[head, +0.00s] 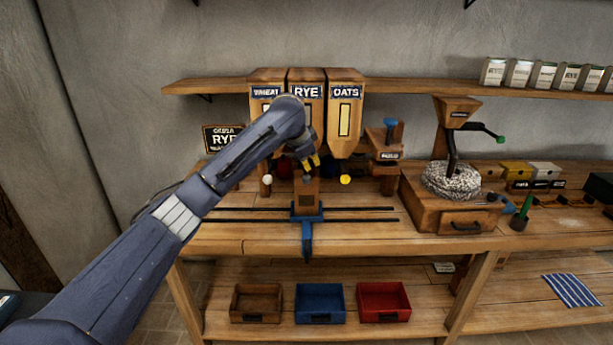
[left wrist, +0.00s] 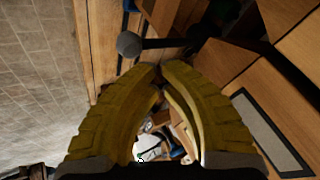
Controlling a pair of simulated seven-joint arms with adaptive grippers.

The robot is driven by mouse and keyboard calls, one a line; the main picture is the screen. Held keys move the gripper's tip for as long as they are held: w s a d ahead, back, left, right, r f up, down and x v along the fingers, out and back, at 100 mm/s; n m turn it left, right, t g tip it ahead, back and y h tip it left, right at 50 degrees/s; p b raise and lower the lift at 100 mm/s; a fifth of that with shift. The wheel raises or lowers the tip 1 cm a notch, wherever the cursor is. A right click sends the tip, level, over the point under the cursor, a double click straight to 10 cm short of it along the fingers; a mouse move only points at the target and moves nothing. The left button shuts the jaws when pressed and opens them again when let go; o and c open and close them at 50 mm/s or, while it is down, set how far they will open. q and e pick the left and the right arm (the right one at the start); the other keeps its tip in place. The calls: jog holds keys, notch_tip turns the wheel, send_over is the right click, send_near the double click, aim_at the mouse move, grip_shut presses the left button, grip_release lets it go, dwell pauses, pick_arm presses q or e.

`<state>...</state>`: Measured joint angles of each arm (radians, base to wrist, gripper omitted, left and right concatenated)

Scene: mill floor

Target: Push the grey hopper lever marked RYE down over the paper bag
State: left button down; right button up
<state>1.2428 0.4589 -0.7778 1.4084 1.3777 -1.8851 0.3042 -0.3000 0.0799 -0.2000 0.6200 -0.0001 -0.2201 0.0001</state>
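The RYE hopper (head: 306,91) is the middle of three wooden hoppers, between WHEAT (head: 266,91) and OATS (head: 345,92). Its lever ends in a grey knob (head: 307,178), which also shows in the left wrist view (left wrist: 130,44). My left gripper (head: 313,161), with yellow fingers, is just above the knob in the head view. In the left wrist view its fingertips (left wrist: 161,69) meet with nothing between them, and the knob appears beyond them, slightly left. A brown upright shape, probably the paper bag (head: 306,197), stands below the knob on a blue carriage (head: 308,219). My right gripper is not in view.
White (head: 267,180) and yellow (head: 345,180) knobs flank the grey one closely. Dark rails (head: 360,209) cross the bench. A wooden mill (head: 447,195) stands to the right. An order sign reading RYE (head: 222,138) is at left. Three bins sit on the lower shelf (head: 410,323).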

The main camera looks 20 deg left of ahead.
pick_arm(q)
jog(key=shift+f, duration=0.15)
dwell(1.3)
jog(key=shift+f, duration=0.25)
